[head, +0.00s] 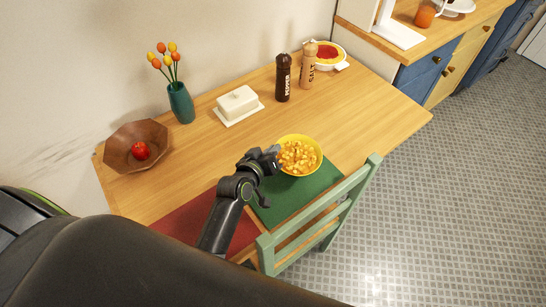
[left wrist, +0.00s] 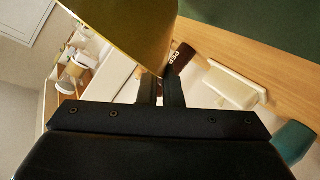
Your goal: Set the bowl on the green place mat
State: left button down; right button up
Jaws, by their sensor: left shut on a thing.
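The yellow bowl (head: 317,161), filled with yellow-orange chunks, is at the far edge of the green place mat (head: 290,196). It overlaps the mat in the head view; I cannot tell whether its base touches it. My left gripper (head: 275,156) is shut on the bowl's left rim. The left wrist view shows the bowl's smooth side (left wrist: 130,30) close up at the fingers (left wrist: 161,90), with the green mat (left wrist: 245,18) at upper right. My right gripper is not in view.
A red mat (head: 200,218) lies left of the green one. A green chair (head: 330,212) stands at the front edge. Behind are a butter dish (head: 238,104), pepper mill (head: 283,78), salt mill (head: 308,65), teal vase (head: 181,103) and wooden bowl (head: 122,157).

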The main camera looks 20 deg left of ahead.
pick_arm(q)
notch_tip(320, 180, down, 3)
jog(key=shift+r, duration=0.1)
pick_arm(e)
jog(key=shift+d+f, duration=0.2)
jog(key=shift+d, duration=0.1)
pick_arm(q)
jog(key=c, duration=1.6)
grip_release()
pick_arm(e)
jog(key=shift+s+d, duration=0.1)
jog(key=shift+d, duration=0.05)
pick_arm(q)
jog(key=shift+s, duration=0.1)
